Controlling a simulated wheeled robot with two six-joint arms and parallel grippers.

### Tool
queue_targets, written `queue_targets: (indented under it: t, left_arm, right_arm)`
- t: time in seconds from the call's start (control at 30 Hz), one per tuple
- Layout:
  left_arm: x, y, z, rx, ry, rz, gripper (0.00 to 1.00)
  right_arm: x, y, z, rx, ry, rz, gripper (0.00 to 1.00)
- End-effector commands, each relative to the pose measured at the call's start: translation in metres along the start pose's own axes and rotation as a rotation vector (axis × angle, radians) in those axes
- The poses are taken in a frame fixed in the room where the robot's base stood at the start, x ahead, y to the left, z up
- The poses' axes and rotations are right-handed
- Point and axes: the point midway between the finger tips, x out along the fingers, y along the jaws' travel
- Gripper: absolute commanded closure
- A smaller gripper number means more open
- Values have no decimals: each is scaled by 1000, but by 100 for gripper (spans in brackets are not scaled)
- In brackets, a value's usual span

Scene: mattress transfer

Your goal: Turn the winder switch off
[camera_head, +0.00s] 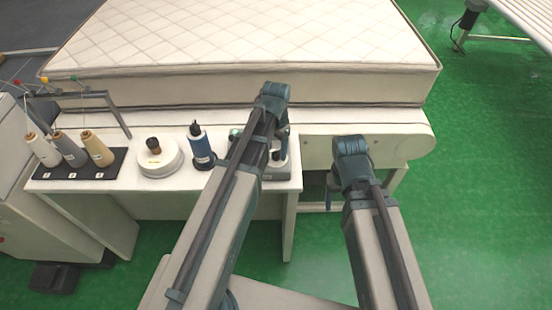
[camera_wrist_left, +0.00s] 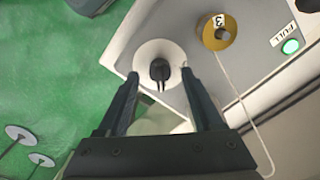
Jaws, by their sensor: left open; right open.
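In the left wrist view my left gripper (camera_wrist_left: 160,80) is open, its two dark fingers on either side of a white disc (camera_wrist_left: 146,51) with a black peg (camera_wrist_left: 160,70) at its centre. I cannot tell whether they touch it. A lit green lamp labelled FULL (camera_wrist_left: 291,46) is on the pale panel to the right. No part is clearly recognisable as the winder switch. In the head view the left gripper (camera_head: 281,150) is at the table's right end, over a grey device (camera_head: 277,172) that my arm partly hides. My right gripper (camera_head: 334,190) is open and empty, right of the table.
A mattress (camera_head: 240,85) lies behind.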

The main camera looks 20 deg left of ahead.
Motion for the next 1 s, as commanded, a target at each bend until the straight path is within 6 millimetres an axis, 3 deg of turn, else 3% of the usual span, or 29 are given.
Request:
queue_targets:
  t: [0.03,0.1,0.47,0.83,1.0]
  left_arm:
    - [11,0,0,0,0,0,33]
    - [15,0,0,0,0,0,33]
    - [16,0,0,0,0,0,34]
    - [16,0,0,0,0,0,100]
    - [16,0,0,-1,0,0,100]
  right_arm:
    - [11,-1,-1,0,0,0,28]
    - [15,-1,-1,0,0,0,28]
    - [16,-2,-1,0,0,0,28]
    - [16,-2,-1,0,0,0,28]
    - [16,-2,-1,0,0,0,28]
